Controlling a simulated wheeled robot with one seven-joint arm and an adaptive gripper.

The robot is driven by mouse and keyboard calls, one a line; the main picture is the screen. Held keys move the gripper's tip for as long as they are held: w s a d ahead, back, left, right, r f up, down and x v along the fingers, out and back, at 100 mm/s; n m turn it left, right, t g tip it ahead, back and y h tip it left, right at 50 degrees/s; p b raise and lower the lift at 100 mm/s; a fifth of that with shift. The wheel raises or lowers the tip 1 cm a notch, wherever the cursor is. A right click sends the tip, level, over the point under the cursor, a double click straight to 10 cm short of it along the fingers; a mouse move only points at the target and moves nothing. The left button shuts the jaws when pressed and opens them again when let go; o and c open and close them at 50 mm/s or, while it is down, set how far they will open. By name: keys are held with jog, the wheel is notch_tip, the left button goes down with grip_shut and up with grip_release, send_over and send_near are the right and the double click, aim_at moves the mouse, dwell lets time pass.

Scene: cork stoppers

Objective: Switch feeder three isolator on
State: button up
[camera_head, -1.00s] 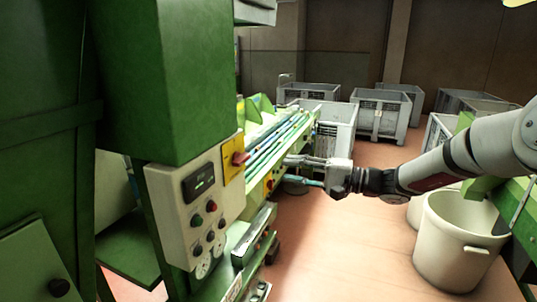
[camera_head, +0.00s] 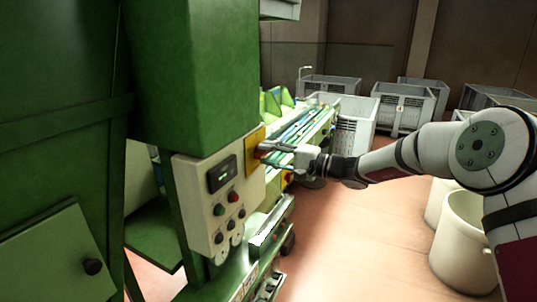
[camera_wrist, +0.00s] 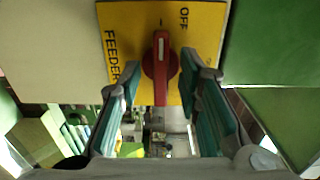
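The isolator is a yellow plate (camera_wrist: 122,22) with a red rotary handle (camera_wrist: 160,68), lettered OFF and FEEDER; any number is hidden. In the wrist view the handle's white line points up the picture toward a short dark mark, with OFF to the right of that mark. My gripper (camera_wrist: 161,80) is open, one finger on each side of the handle; I cannot tell whether either touches it. In the head view my gripper (camera_head: 274,153) reaches from the right to the yellow plate (camera_head: 254,138), largely covering the handle.
A pale control box (camera_head: 190,195) with a display and several buttons adjoins the plate, on a green machine (camera_head: 195,80). Blue-green bars (camera_head: 300,125) lie behind my gripper. Grey crates (camera_head: 403,108) stand at the back, and a cream bin (camera_head: 465,245) at right. The middle floor is clear.

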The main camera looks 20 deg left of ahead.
jog(key=shift+a, duration=0.2)
grip_shut()
